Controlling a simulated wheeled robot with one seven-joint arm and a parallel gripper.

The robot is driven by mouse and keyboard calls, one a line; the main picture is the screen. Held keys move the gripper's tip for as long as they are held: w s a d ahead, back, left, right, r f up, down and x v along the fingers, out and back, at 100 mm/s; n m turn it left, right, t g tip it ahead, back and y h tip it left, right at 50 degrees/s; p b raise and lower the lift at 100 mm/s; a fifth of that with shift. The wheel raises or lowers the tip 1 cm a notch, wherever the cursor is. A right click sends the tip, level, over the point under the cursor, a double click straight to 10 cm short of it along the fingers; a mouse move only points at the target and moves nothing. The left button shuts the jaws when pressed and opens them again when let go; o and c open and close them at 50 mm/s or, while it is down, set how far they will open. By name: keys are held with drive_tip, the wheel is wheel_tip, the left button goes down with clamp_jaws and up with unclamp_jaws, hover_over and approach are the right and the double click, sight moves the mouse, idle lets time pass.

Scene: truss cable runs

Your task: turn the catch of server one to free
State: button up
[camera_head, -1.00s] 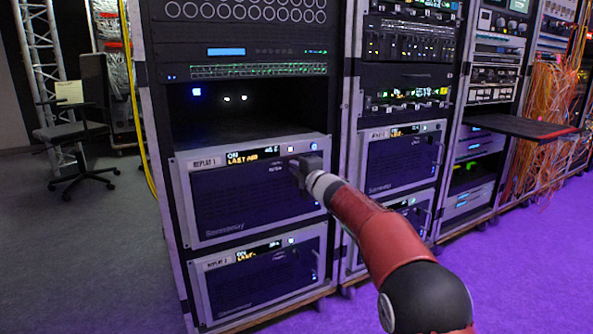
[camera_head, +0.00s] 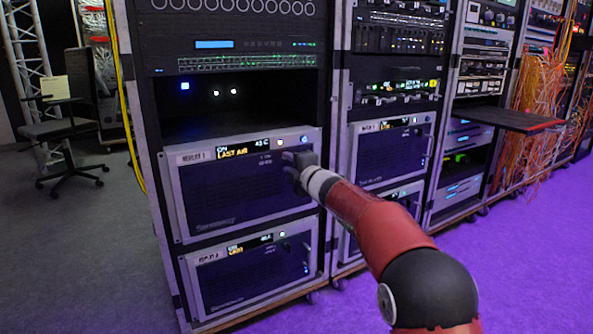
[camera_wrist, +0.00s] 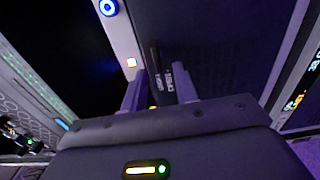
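Server one, labelled REPLAY 1, is the dark upper unit (camera_head: 235,195) in the left rack, with a grey frame and a lit display (camera_head: 246,150) reading ON and LAST AIR. My gripper (camera_head: 292,168) is at the right part of its front, just below the display and buttons. Whether the fingers touch the front is unclear.
REPLAY 2 (camera_head: 250,275) is directly below. A shelf (camera_head: 505,119) juts from a rack at right.

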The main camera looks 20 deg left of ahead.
drive_tip(key=shift+v, duration=2.8)
